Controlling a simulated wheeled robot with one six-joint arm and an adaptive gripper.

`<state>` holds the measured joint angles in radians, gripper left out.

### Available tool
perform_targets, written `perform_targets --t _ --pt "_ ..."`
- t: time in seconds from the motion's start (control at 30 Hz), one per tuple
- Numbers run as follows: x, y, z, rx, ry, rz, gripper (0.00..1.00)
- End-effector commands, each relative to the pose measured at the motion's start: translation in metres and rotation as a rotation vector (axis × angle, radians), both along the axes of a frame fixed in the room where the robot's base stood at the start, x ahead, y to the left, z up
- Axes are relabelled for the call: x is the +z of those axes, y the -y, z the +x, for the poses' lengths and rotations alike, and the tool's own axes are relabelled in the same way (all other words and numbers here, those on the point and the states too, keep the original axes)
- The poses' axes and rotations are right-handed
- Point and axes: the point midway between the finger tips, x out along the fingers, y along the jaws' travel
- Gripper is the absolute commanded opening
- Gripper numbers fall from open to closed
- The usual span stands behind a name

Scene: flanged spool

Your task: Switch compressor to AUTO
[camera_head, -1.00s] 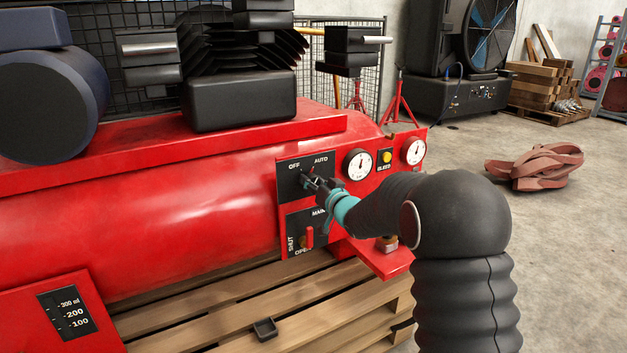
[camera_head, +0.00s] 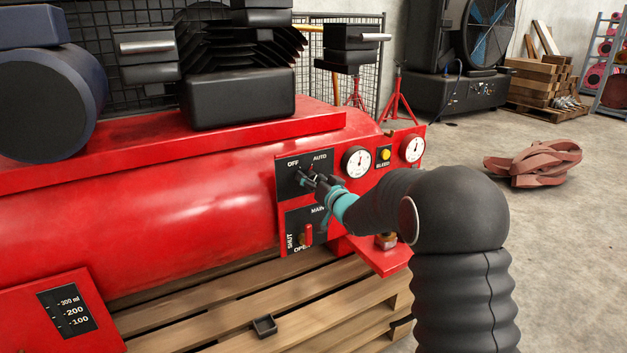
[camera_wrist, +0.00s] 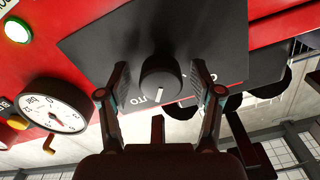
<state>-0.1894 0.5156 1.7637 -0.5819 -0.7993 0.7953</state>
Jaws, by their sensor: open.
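The compressor (camera_head: 180,225) is a red tank with a black switch panel marked OFF and AUTO (camera_head: 288,180). The round black selector knob (camera_wrist: 161,72) is plain in the wrist view; its white mark points toward the bottom of that picture, at the edge of partly covered lettering. In the head view my gripper largely hides the knob. My gripper (camera_head: 316,182) is at the panel, fingers apart. In the wrist view the fingers (camera_wrist: 159,82) stand on either side of the knob, with gaps visible; I cannot tell whether either touches it.
Below the switch is a MAIN valve panel with a red lever (camera_head: 309,234) and SHUT and OPEN marks. Two white gauges (camera_head: 357,162) and a yellow BLEED button (camera_head: 383,154) sit to the right. A wooden pallet (camera_head: 220,320) lies beneath.

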Motion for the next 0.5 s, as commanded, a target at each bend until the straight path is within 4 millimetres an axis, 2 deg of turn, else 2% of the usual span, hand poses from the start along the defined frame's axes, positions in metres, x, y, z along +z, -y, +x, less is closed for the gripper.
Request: perform_targets --t 0.27,0.5 --pt "0.000 0.008 -0.011 -0.001 -0.001 -0.001 0.65" --pt "0.000 0.034 -0.048 -0.003 0.000 -0.001 0.65"
